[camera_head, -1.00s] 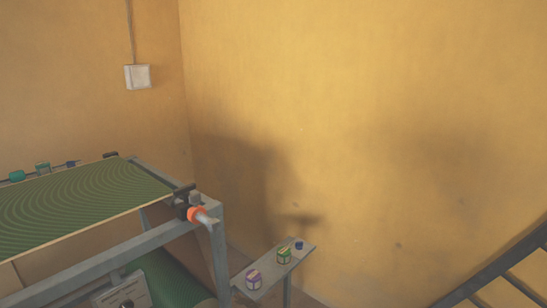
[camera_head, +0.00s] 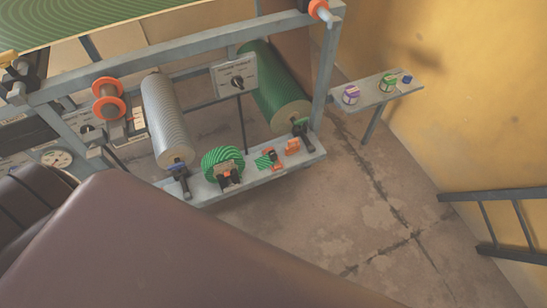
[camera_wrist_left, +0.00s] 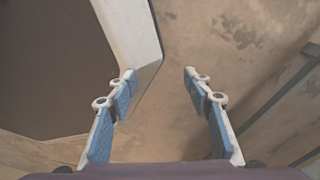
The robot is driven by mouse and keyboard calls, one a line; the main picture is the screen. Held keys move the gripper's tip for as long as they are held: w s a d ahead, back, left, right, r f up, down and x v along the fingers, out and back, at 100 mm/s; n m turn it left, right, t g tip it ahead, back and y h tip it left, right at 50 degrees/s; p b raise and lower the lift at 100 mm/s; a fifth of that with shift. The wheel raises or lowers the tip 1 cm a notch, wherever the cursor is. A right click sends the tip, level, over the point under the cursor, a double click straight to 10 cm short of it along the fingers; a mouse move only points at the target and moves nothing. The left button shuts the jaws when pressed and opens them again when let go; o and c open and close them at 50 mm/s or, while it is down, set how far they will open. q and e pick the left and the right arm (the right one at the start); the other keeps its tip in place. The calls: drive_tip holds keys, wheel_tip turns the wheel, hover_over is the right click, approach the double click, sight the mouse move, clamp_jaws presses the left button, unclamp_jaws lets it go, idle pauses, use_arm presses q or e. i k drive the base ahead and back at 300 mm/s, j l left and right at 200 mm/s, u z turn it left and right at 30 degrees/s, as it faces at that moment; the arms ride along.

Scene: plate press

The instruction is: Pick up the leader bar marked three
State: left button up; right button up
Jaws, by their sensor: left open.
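I cannot make out a leader bar marked three in either view. My left gripper (camera_wrist_left: 160,76) shows in the left wrist view, open, with nothing between its blue-padded fingers. Bare, blurred floor lies beyond the fingertips. Neither gripper shows in the head view.
The press frame (camera_head: 180,66) carries a grey roller (camera_head: 167,120), a green roller (camera_head: 275,88) and a lower shelf (camera_head: 262,176) with green and orange parts. A dark rail (camera_head: 490,225) stands at right; floor (camera_head: 345,215) between is clear.

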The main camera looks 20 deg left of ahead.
sight(272, 155)
drive_tip(key=l+u, duration=0.15)
drive_tip(key=u, duration=0.2)
drive_tip(key=i+l+u, duration=0.1)
drive_tip(key=u, duration=0.25)
drive_tip(key=l+u, duration=0.3)
drive_tip(key=j, duration=0.1)
